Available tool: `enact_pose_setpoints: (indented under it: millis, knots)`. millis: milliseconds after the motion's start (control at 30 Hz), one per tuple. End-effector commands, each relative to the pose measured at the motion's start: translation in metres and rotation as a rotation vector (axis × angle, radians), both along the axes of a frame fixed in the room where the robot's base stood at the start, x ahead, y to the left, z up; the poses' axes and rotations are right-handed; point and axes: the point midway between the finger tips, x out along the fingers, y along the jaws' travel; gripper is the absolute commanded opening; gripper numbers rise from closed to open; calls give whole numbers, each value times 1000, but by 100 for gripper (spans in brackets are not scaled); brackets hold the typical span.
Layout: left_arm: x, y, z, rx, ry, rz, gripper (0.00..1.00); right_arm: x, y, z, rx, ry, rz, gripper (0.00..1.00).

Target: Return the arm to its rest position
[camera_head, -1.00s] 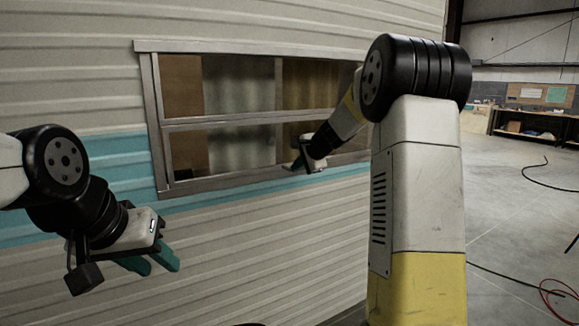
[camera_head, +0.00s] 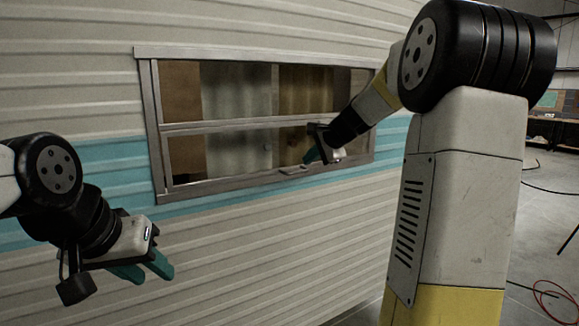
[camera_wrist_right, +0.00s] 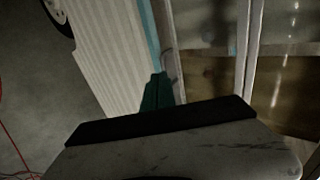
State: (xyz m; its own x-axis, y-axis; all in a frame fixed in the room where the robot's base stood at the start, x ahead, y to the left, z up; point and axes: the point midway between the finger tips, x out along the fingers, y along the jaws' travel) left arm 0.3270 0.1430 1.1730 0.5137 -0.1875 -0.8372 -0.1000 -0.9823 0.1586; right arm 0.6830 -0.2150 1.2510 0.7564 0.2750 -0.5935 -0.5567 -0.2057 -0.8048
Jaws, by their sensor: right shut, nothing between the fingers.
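My right arm (camera_head: 465,190) stands large at the right of the head view, its forearm reaching back toward the camper window (camera_head: 270,126). My right gripper (camera_head: 311,156) is in front of the window's lower right part, with its teal fingers pointing down-left. In the right wrist view its fingers (camera_wrist_right: 157,93) are together and hold nothing. Whether they touch the window is unclear. My left gripper (camera_head: 143,271) is at the lower left, its two teal fingers apart and empty, well away from the camper wall's window.
A small handle (camera_head: 292,170) sits on the window's lower frame, just below my right gripper. The ribbed camper wall (camera_head: 270,260) fills the left and middle. Concrete floor (camera_head: 550,230) with a red cable (camera_head: 548,291) lies at the right.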

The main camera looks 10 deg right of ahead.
Motion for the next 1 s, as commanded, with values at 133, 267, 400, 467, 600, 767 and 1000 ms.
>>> enact_pose_setpoints:
  millis: [133, 267, 400, 467, 600, 767, 1000]
  knots:
    - [0, 0, 0, 0, 0, 0, 36, -15, -6, 10, 1, 0, -1, 0]
    - [0, 0, 0, 0, 0, 0, 36, -26, -5, 15, -11, 1, 14, 0]
    - [0, 0, 0, 0, 0, 0, 36, -68, 15, 18, -99, -4, 124, 0]
    - [0, 0, 0, 0, 0, 0, 36, -100, 29, 17, -173, -6, 210, 0]
    - [0, 0, 0, 0, 0, 0, 36, -191, 61, 0, -398, -15, 457, 0]
    - [0, 0, 0, 0, 0, 0, 36, -282, 77, -34, -664, -23, 709, 0]
    - [0, 0, 0, 0, 0, 0, 36, -350, 74, -74, -904, -15, 910, 0]
